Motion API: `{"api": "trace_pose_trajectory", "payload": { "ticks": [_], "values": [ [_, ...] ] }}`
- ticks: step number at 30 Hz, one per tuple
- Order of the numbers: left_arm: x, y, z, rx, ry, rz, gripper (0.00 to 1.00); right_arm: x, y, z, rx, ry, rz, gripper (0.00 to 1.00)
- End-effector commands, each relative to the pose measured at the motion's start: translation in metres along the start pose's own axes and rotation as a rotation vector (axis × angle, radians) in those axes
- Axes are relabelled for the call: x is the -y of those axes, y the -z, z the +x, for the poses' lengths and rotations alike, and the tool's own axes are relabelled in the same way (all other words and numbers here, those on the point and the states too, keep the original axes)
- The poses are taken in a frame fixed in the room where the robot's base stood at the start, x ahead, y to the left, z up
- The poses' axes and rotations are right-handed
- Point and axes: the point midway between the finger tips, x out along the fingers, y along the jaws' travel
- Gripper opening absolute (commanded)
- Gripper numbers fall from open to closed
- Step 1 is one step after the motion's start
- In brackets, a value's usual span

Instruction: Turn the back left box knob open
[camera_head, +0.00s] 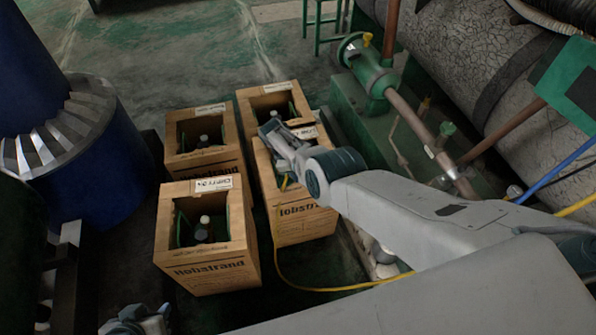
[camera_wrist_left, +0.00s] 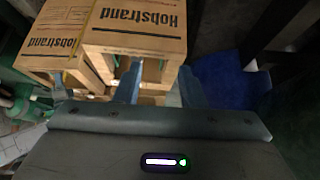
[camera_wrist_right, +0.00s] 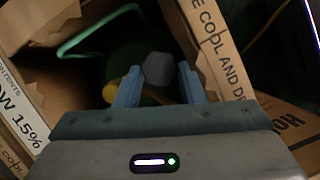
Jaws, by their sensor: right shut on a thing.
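Four open cardboard boxes stand in two rows in the head view. The back left box (camera_head: 205,165) holds a dark bottle with a pale knob (camera_head: 203,139) on top. My left gripper (camera_head: 137,322) is at the bottom edge of the head view, in front of and below the boxes, away from that knob. In the left wrist view its fingers (camera_wrist_left: 160,88) are apart and empty. My right gripper (camera_wrist_right: 157,85) reaches down into the front right box (camera_head: 303,222). It is shut on a grey knob (camera_wrist_right: 157,67) there. The arm and hand hide most of this box's inside.
The front left box (camera_head: 207,270) shows its own knob (camera_head: 204,220); the back right box (camera_head: 243,105) stands behind. A yellow hose (camera_head: 330,288) runs along the floor to the front right box. Green pipework (camera_head: 370,75) stands right, a blue cylinder (camera_head: 95,170) left.

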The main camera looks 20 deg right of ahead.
Motion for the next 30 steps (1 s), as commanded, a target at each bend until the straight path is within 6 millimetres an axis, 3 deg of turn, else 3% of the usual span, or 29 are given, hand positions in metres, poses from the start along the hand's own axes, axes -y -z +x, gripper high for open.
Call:
{"api": "trace_pose_trajectory", "payload": {
  "ticks": [1,2,3,12,17,26,30],
  "values": [
    [0.0,0.0,0.0,-0.001,0.0,0.0,0.36,-0.001,0.0,-0.001,-0.002,-0.002,0.001,0.13],
    [0.0,0.0,0.0,-0.001,0.0,0.0,0.36,-0.001,0.0,-0.001,-0.002,-0.002,0.001,0.38],
    [0.0,0.0,0.0,-0.001,0.0,0.0,0.36,-0.001,0.0,-0.001,-0.002,-0.002,0.001,0.45],
    [0.0,0.001,-0.001,-0.001,0.0,0.0,0.36,0.0,0.0,-0.001,-0.001,-0.001,0.001,0.45],
    [0.003,0.0,-0.007,0.042,0.014,0.009,0.36,0.0,0.0,-0.013,-0.002,-0.001,0.001,0.45],
    [0.022,0.0,-0.041,0.227,0.095,0.041,0.36,-0.001,-0.001,-0.061,-0.003,-0.002,0.001,0.45],
    [0.03,-0.011,-0.019,0.291,0.111,0.038,0.36,0.0,-0.001,-0.091,-0.003,-0.002,0.001,0.45]
  ]
}}
